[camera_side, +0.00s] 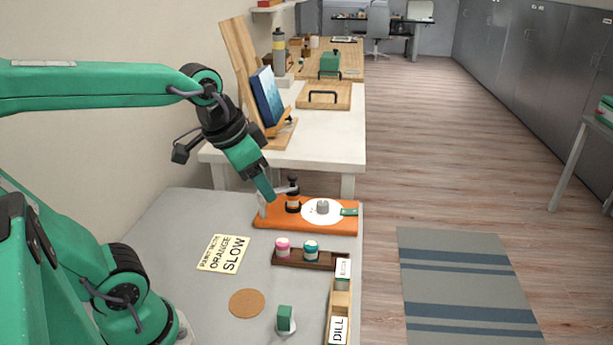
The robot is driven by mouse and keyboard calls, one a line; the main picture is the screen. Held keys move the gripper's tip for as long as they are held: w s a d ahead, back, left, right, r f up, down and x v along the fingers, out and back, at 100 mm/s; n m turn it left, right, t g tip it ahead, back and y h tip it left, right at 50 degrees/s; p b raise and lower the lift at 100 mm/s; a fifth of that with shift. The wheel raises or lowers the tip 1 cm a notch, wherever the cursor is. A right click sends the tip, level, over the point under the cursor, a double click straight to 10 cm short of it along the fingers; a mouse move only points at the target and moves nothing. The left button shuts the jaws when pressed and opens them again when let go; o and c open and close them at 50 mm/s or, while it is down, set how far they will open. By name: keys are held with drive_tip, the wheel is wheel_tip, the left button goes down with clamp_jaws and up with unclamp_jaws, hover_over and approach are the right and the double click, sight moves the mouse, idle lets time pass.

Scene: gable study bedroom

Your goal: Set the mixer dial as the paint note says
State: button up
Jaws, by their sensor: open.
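The yellow paint note (224,254) lies on the grey table and reads "PAINT NOTE ORANGE SLOW". An orange board (267,221) lies at the table's far right. On it is a round white dial plate (309,217) with a grey knob (322,206) in its middle and a green piece (349,211) at its right edge. The marks on the plate are too small to read. A dark bottle-like part (293,199) stands on the board left of the dial. My gripper (272,193) is open, pointing down above the board's left end, left of the knob and apart from it.
A dark tray (297,260) holds a pink-topped jar (283,247) and a teal-topped jar (311,250). A wooden box with a "DILL" label (338,330) stands at the right edge. A cork disc (247,303) and a green-handled object (285,319) are nearer. Bare table surrounds the note.

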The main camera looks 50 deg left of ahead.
drive_tip(key=w+a+m+g, duration=0.1)
drive_tip(key=w+a+m, duration=0.15)
drive_tip(key=w, duration=0.55)
drive_tip(key=m+g, duration=0.4)
drive_tip(key=m, duration=0.3)
approach(322, 202)
drive_tip(key=shift+s+d, duration=0.1)
drive_tip(key=shift+f, duration=0.45)
drive_tip(key=shift+f, duration=0.1)
drive_tip(key=shift+f, duration=3.8)
drive_tip(key=c, duration=1)
